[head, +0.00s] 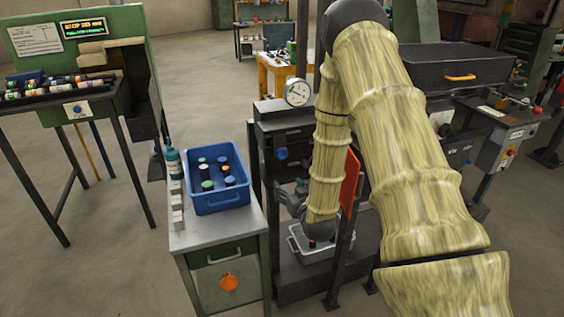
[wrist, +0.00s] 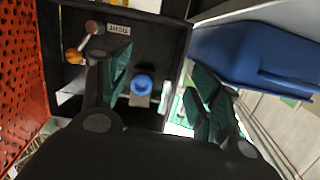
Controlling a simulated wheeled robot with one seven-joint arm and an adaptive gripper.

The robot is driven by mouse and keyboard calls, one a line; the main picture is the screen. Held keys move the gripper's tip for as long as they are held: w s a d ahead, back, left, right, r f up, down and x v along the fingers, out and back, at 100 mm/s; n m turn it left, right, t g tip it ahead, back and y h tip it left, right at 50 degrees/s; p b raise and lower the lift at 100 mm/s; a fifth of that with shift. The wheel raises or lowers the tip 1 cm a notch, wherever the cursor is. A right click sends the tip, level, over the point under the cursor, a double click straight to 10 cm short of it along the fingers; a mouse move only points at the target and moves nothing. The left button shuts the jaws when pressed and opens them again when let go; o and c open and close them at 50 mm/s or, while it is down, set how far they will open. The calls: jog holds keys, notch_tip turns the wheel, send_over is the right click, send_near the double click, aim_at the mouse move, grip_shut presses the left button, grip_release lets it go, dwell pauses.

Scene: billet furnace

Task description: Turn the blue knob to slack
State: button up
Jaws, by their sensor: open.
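A blue knob (head: 281,153) sits on the front of the dark machine, left of my arm in the head view. In the wrist view a blue knob (wrist: 142,85) shows between my fingers, nearer the left one, on a pale plate. My gripper (wrist: 160,82) is open, with green pads on both sides and nothing held. The knob looks beyond the fingertips, but I cannot tell the exact gap. In the head view my gripper (head: 285,200) is low at the machine's front, partly hidden by my arm. The knob's markings are not legible.
A blue bin (head: 218,200) with several bottles stands on the cabinet at left; it also appears in the wrist view (wrist: 255,65). A lever (wrist: 92,30) and red mesh panel (wrist: 20,80) flank the left finger. Another blue knob (head: 76,109) is on the green machine.

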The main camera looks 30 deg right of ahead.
jog(key=t, duration=0.2)
send_near(282, 156)
jog(key=shift+m+h, duration=0.3)
jog(key=shift+h, duration=0.1)
jog(key=p+x, duration=0.1)
jog(key=x, duration=1)
jog(key=shift+a+p, duration=0.2)
jog(key=shift+p, duration=0.1)
jog(key=c, duration=1)
